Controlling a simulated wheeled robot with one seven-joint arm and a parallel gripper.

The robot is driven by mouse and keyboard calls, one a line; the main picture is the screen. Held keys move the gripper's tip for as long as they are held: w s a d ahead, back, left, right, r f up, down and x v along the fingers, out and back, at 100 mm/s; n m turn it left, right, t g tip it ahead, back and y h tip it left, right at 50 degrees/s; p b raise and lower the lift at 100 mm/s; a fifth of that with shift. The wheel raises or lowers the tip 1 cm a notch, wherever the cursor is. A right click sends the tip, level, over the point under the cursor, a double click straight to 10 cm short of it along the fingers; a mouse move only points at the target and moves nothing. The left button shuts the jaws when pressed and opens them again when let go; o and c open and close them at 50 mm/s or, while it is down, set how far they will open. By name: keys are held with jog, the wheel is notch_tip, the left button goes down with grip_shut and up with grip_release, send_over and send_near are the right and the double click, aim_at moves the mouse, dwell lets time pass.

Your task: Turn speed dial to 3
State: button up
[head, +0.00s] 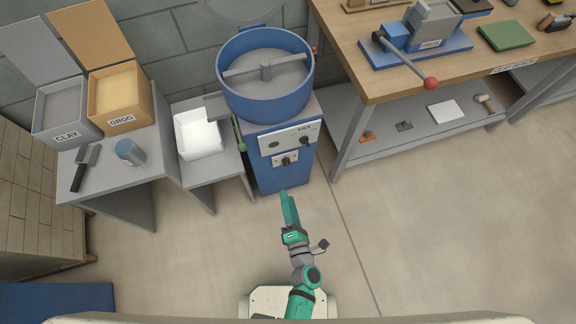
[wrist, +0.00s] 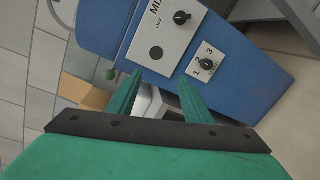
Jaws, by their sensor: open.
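The speed dial (wrist: 207,64) is a small black knob on a white plate marked 1, 2 and 3, on the front of the blue mixer (head: 277,178). The dial also shows in the head view (head: 286,161), below the MIX panel. I cannot tell for sure which number it points to. My gripper (head: 285,194) is in front of and below the mixer, apart from the dial. In the wrist view, its green fingers (wrist: 160,82) are open and empty, with the dial to their upper right.
The MIX/OFF knob (wrist: 182,17) and a dark round spot (wrist: 156,53) share the panel above the dial. A green-handled lever (head: 239,132) hangs on the mixer's left side. A low stand with a white bin (head: 198,137) is left; a workbench (head: 379,84) is right. Floor in front is clear.

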aim_at(288, 164)
jog(key=w+d+f+n+g+y, duration=0.2)
jog(key=w+d+f+n+g, duration=0.25)
jog(key=w+f+n, duration=0.8)
jog(key=shift+n+t, duration=0.25)
jog(key=shift+n, duration=0.1)
jog(key=x, duration=1)
jog(key=shift+a+f, duration=0.25)
jog(key=shift+f, duration=0.15)
jog(key=c, duration=1.1)
